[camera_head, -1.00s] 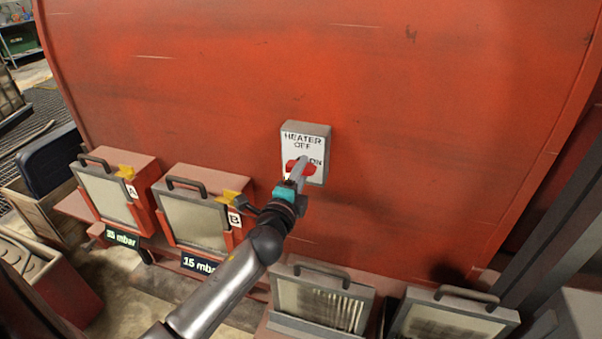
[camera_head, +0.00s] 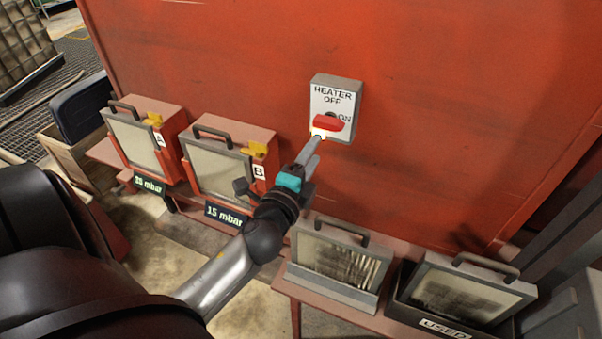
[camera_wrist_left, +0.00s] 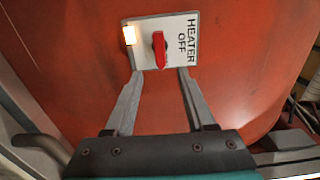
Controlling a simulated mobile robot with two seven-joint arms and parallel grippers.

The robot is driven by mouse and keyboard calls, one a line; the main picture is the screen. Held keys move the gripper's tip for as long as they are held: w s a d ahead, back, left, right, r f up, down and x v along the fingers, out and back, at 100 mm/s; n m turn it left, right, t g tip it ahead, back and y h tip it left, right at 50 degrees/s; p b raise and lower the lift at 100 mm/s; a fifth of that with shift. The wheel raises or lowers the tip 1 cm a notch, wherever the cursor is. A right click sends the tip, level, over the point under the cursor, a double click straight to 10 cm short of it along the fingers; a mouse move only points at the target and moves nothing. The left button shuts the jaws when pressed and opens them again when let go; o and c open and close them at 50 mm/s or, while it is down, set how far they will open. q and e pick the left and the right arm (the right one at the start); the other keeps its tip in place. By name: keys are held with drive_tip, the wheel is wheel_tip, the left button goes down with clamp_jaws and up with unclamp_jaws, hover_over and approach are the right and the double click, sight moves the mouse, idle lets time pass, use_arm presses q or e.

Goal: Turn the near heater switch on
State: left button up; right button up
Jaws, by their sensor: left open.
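The heater switch is a white panel (camera_head: 347,96) in a grey box on the red wall, marked HEATER, OFF and ON. Its red handle (camera_head: 328,122) lies crosswise, toward the ON mark. A small lamp (camera_head: 318,132) at the panel's lower left glows. In the left wrist view the handle (camera_wrist_left: 159,50) and the lit lamp (camera_wrist_left: 129,35) are in plain sight. My left gripper (camera_head: 316,143) is open and empty, just below and in front of the handle. In the wrist view its fingers (camera_wrist_left: 160,75) stand apart, with the handle beyond their tips. My right gripper is out of view.
Two red filter boxes, A (camera_head: 146,137) and B (camera_head: 225,160), stand lower left on a shelf. A grey-framed filter (camera_head: 340,262) and a used filter in a dark tray (camera_head: 466,290) stand lower right. The red wall around the switch is clear.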

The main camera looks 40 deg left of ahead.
use_arm(q)
drive_tip(key=shift+b+v, duration=0.45)
drive_tip(key=shift+v, duration=2.4)
drive_tip(key=s+f+n+g+y, duration=0.1)
drive_tip(key=s+f+n+g, duration=0.4)
drive_tip(key=f+n+g, duration=0.4)
drive_tip(key=s+d+f+n+g+h, duration=0.4)
drive_tip(key=s+d+f+g+h, duration=0.15)
drive_tip(key=s+d, duration=0.6)
wheel_tip(320, 180, down, 28)
drive_tip(key=s+b, duration=0.2)
drive_tip(key=b, duration=0.3)
drive_tip(key=s+a+f+g+b, duration=0.2)
drive_tip(key=s+a+f+b, duration=0.1)
drive_tip(key=s+f, duration=1.2)
wheel_tip(320, 180, down, 2)
drive_tip(key=shift+f+b, duration=0.1)
drive_tip(key=shift+b, duration=0.4)
